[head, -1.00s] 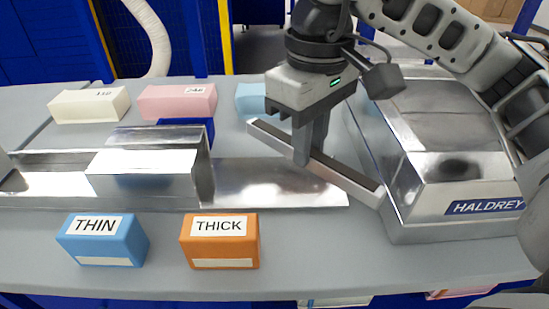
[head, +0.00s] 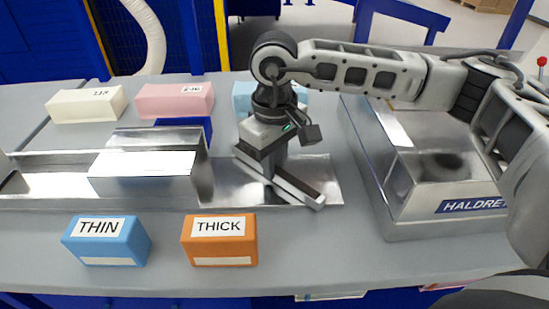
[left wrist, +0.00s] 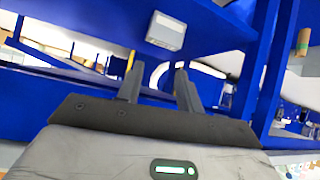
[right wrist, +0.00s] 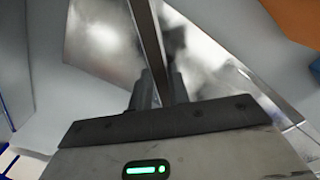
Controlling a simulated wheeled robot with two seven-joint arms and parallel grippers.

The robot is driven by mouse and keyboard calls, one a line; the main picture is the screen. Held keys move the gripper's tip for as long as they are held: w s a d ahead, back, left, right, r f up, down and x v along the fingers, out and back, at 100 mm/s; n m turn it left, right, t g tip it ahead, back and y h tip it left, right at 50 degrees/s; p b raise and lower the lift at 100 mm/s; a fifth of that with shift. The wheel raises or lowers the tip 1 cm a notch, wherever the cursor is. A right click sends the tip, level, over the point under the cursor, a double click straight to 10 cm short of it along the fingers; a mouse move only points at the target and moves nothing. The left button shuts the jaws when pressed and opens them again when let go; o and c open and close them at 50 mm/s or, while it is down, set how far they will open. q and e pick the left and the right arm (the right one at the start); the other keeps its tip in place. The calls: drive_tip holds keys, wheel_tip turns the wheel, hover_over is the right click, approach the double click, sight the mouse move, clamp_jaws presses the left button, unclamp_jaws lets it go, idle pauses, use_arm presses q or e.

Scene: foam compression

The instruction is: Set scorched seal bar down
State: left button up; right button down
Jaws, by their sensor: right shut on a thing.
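The seal bar (head: 300,192) is a long, thin metal bar, lying slantwise over the flat right end of the metal tray. My right gripper (head: 270,175) is shut on it near its middle, pointing down. In the right wrist view the bar (right wrist: 147,35) runs up from between the fingers (right wrist: 158,92) across the shiny metal. The bar is low, but I cannot tell whether it touches the tray. Scorch marks are too small to make out. My left gripper (left wrist: 158,84) is open and empty, away from the bar, facing blue framework.
The metal tray (head: 228,180) has a raised shiny block at left. Blue THIN (head: 106,241) and orange THICK (head: 219,241) blocks stand in front. White (head: 87,104), pink (head: 175,100) and light blue (head: 243,97) blocks stand behind. A HALDREY metal machine (head: 425,205) stands at right.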

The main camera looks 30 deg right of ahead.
drive_tip(key=shift+f+b, duration=0.25)
drive_tip(key=shift+b, duration=0.1)
drive_tip(key=c, duration=1.3)
unclamp_jaws()
drive_tip(key=shift+r, duration=0.1)
drive_tip(key=shift+c, duration=0.2)
drive_tip(key=shift+r+p, duration=0.35)
drive_tip(key=shift+p, duration=0.15)
wheel_tip(320, 180, up, 12)
drive_tip(key=b, duration=0.1)
drive_tip(key=shift+f, duration=0.15)
